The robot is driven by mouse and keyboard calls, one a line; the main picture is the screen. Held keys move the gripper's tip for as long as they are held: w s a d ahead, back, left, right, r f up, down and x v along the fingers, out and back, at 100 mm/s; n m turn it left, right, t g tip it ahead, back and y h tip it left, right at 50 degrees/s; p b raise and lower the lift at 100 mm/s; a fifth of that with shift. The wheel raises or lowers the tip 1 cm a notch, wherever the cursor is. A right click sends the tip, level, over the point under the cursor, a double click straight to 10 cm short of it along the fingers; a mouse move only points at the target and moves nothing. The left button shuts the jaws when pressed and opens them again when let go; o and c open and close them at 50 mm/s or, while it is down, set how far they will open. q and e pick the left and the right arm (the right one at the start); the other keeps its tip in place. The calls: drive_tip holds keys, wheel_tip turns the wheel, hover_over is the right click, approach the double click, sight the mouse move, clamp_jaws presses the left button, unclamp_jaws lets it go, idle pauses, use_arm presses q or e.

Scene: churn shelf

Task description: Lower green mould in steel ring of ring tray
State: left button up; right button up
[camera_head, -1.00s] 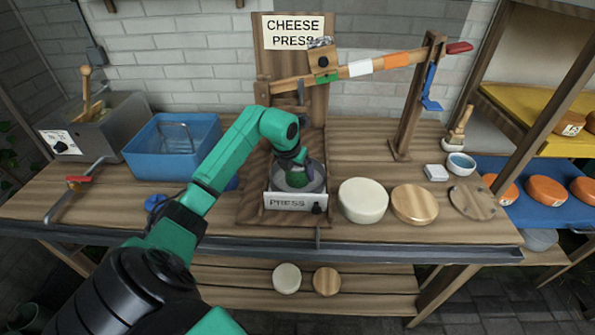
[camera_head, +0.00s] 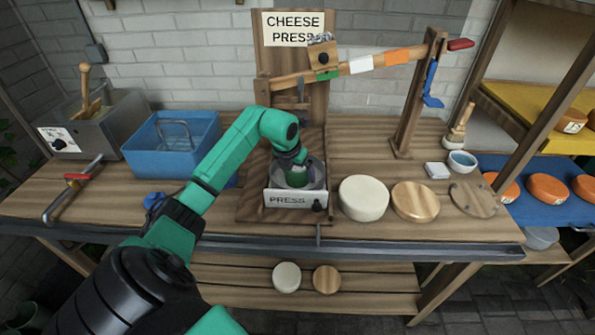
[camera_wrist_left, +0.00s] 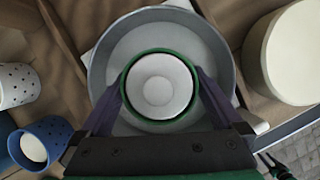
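The green mould (camera_wrist_left: 160,52) is a round green cup with a white filling, seen from above in the left wrist view. My left gripper (camera_wrist_left: 161,85) has its two dark purple fingers against opposite sides of it. The grey steel ring (camera_wrist_left: 98,62) surrounds the mould in that view, with a gap all round. In the head view my left gripper (camera_head: 298,165) points down into the steel ring (camera_head: 318,180), which stands in the tray behind the white PRESS label (camera_head: 290,200). The mould's underside is hidden, so I cannot tell whether it touches the floor. My right gripper is out of view.
A white cheese (camera_head: 363,198) and a wooden disc (camera_head: 415,201) stand right of the tray. The press lever (camera_head: 360,68) slopes above and behind. A blue basin (camera_head: 170,145) stands left. A blue spotted cup (camera_wrist_left: 45,140) is beside the ring at lower left.

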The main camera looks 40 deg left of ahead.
use_arm(q)
drive_tip(key=b+v, duration=0.1)
drive_tip(key=v, duration=1.3)
drive_tip(key=shift+r+b, duration=0.3)
drive_tip(key=shift+b, duration=0.1)
drive_tip(key=shift+s, duration=0.15)
